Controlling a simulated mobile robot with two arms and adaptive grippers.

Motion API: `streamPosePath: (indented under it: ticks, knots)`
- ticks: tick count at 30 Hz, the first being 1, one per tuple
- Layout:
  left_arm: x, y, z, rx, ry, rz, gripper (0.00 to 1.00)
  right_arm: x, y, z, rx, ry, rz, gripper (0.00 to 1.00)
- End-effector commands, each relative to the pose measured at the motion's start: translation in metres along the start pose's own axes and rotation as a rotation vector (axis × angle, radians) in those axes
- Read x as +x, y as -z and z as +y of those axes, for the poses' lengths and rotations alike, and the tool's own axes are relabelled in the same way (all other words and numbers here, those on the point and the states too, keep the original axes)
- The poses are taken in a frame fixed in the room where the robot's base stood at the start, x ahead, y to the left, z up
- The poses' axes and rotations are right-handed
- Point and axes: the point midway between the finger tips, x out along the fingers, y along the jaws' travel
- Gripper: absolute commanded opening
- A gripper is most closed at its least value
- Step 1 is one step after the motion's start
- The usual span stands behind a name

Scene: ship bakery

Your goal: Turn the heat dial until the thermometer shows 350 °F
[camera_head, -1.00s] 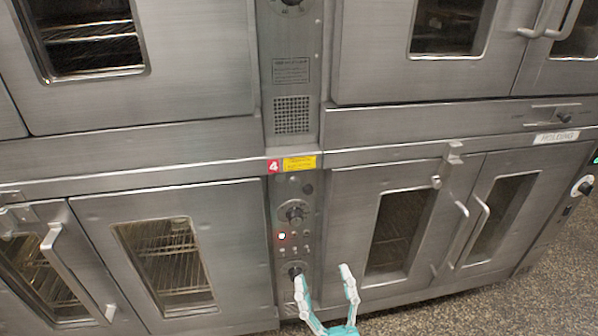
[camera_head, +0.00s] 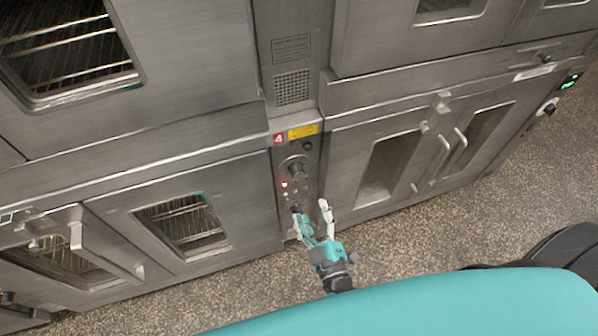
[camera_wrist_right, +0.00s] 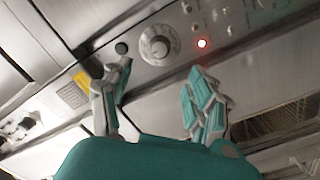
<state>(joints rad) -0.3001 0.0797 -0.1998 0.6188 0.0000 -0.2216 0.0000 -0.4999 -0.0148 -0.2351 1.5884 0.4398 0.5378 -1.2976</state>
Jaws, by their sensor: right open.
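The control panel between the lower oven doors carries a round upper dial (camera_head: 296,170), with a small red light below it. In the right wrist view this dial (camera_wrist_right: 155,45) is silver, beyond the fingertips and roughly between them, and appears untouched. A lower knob on the panel is partly hidden by my fingers. I cannot tell which is the heat dial. My right gripper (camera_head: 311,211) is open and empty in front of the lower panel; its fingers also show in the right wrist view (camera_wrist_right: 162,72). A green-lit display (camera_head: 570,82) at the far right is unreadable; I see no clear thermometer. My left gripper is out of view.
Oven doors with protruding handles (camera_head: 76,233) flank the panel. A yellow label (camera_head: 303,131) and a red number plate (camera_head: 279,139) sit above it. Speckled floor (camera_head: 420,235) is free in front of the ovens. A dark object (camera_head: 560,255) stands at lower right.

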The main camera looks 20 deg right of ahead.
Motion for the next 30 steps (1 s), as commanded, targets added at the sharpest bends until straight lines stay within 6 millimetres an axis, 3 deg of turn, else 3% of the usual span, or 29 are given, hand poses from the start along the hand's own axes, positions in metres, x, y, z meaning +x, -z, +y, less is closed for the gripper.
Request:
streamPosePath:
  ticks: [9, 15, 21, 30]
  knots:
    - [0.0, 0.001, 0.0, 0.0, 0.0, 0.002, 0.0, 0.072, 0.001, 0.001, 0.002, -0.002, 0.002, 0.59]
    - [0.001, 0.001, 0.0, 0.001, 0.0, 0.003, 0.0, 0.105, 0.001, 0.0, 0.001, -0.001, 0.002, 0.59]
    - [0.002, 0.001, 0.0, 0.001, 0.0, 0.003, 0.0, 0.12, 0.001, 0.0, 0.001, 0.0, 0.001, 0.59]
    - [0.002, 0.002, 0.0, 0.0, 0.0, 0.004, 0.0, 0.122, 0.001, 0.0, 0.001, 0.0, 0.001, 0.59]
